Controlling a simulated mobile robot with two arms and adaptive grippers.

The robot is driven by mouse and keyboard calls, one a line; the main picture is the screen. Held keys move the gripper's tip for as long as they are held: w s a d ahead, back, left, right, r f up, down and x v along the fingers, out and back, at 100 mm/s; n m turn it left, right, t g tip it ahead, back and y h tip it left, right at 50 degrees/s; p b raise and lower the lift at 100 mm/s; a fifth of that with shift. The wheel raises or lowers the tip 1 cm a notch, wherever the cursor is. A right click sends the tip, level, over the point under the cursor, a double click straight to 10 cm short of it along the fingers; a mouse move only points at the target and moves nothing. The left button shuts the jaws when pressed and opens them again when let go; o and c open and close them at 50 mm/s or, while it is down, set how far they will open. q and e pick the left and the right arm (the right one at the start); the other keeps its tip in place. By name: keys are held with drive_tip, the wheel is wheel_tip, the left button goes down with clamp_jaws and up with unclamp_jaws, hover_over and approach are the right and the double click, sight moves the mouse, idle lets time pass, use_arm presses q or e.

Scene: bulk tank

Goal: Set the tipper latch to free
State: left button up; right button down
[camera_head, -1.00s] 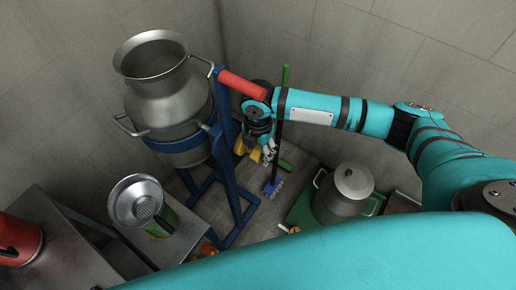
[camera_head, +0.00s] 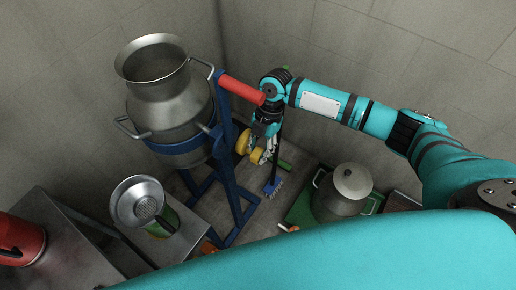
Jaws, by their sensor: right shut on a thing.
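The tipper is a blue stand (camera_head: 228,165) that carries a metal milk can (camera_head: 168,105) in a blue ring, with a red-gripped bar (camera_head: 241,88) at its upper right. The can stands upright with its mouth up. A yellow latch piece (camera_head: 243,142) shows at the right side of the stand. My right gripper (camera_head: 265,153) points down beside the stand and is shut on the yellow latch, its fingers partly hiding it. Which setting the latch is in cannot be made out. My left gripper is not in view.
A lidded metal pot (camera_head: 343,190) stands on a green base to the right. A blue broom (camera_head: 273,186) leans in the corner behind my gripper. A metal strainer funnel (camera_head: 140,203) and a red container (camera_head: 18,238) stand on the left. Walls close in behind the stand.

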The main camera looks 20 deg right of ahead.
drive_tip(key=shift+w+d+f+g+y+b, duration=0.1)
drive_tip(key=shift+f+g+y+b, duration=0.1)
drive_tip(key=shift+g+y+b, duration=0.15)
drive_tip(key=shift+r+y, duration=0.2)
drive_tip(key=shift+y, duration=0.05)
drive_tip(key=c, duration=1)
unclamp_jaws()
drive_tip(key=v, duration=1.2)
drive_tip(key=shift+f, duration=0.1)
